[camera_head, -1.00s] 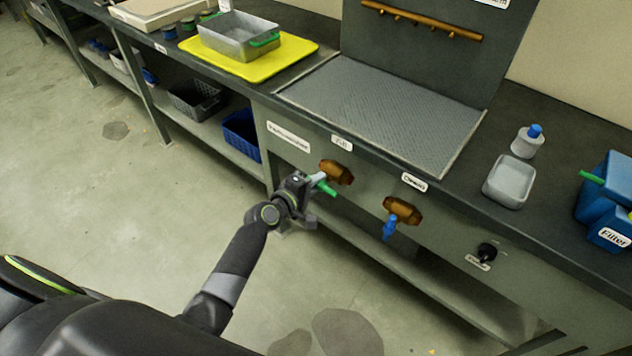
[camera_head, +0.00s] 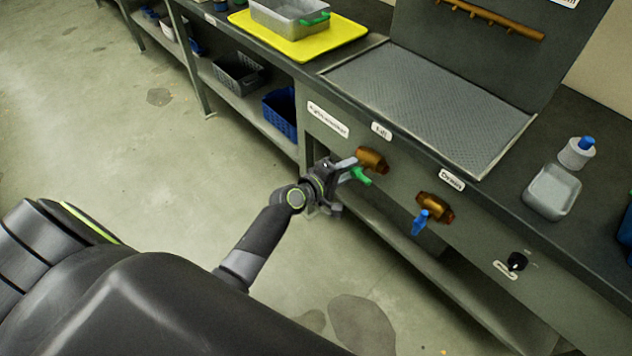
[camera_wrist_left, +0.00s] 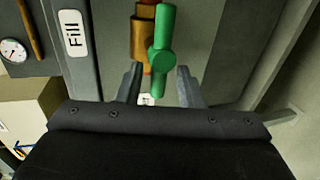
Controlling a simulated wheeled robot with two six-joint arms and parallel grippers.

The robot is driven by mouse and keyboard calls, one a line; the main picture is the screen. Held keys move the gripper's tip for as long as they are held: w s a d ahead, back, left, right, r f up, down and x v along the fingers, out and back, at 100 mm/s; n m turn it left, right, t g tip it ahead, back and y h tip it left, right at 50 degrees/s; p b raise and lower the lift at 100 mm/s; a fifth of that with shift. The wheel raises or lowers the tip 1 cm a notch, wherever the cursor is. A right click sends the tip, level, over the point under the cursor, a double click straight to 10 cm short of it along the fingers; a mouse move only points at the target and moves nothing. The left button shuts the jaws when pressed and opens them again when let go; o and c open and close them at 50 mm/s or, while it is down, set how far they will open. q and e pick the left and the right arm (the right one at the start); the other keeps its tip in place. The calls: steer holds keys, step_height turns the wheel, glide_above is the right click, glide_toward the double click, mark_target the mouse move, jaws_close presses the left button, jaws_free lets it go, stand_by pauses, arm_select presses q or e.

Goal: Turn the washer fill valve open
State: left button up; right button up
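The fill valve is a brass body (camera_head: 371,159) on the bench front under the "Fill" label (camera_head: 381,131). Its green handle (camera_head: 361,176) sticks out toward my left gripper (camera_head: 348,168). In the left wrist view the brass body (camera_wrist_left: 143,32) is above the gripper, and the green handle (camera_wrist_left: 162,45) points down toward the space between the fingertips. My left gripper (camera_wrist_left: 160,84) is open there, with a finger on either side of the handle's lower end. I cannot tell whether either finger touches it. My right gripper is not in view.
A second brass valve (camera_head: 434,207) with a blue handle (camera_head: 420,222) sits to the right under "Drain". A black knob (camera_head: 517,261) is farther right. The bench has a ribbed drain board (camera_head: 430,100), a grey tray (camera_head: 552,191) and a bottle (camera_head: 577,153). Open floor lies left.

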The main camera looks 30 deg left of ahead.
arm_select(q)
steer(key=v, duration=1.5)
steer(key=shift+s, duration=0.25)
steer(key=s+a+f+m+g+y, duration=0.1)
steer(key=s+a+f+g+y, duration=0.15)
steer(key=f, duration=0.55)
steer(key=s+a+f+m+g+y+p, duration=0.15)
steer(key=s+f, duration=0.25)
steer(key=f, duration=0.5)
steer(key=s+a+f+m+g+y+b, duration=0.1)
steer(key=s+a+f+m, duration=0.15)
steer(key=f, duration=0.55)
steer(key=s+f+m+g, duration=0.2)
steer(key=s+f, duration=0.3)
steer(key=s, duration=0.4)
steer(key=s+f+m+g+p, duration=0.1)
steer(key=s+f+m+g, duration=0.2)
steer(key=s+f, duration=0.3)
steer(key=s+d+f+m+g+y, duration=0.1)
steer(key=s+f, duration=0.4)
steer(key=s, duration=0.7)
steer(key=m+g, duration=0.1)
steer(key=m, duration=0.1)
steer(key=shift+s+f+m+g, duration=0.3)
steer(key=shift+s+m+g, duration=0.1)
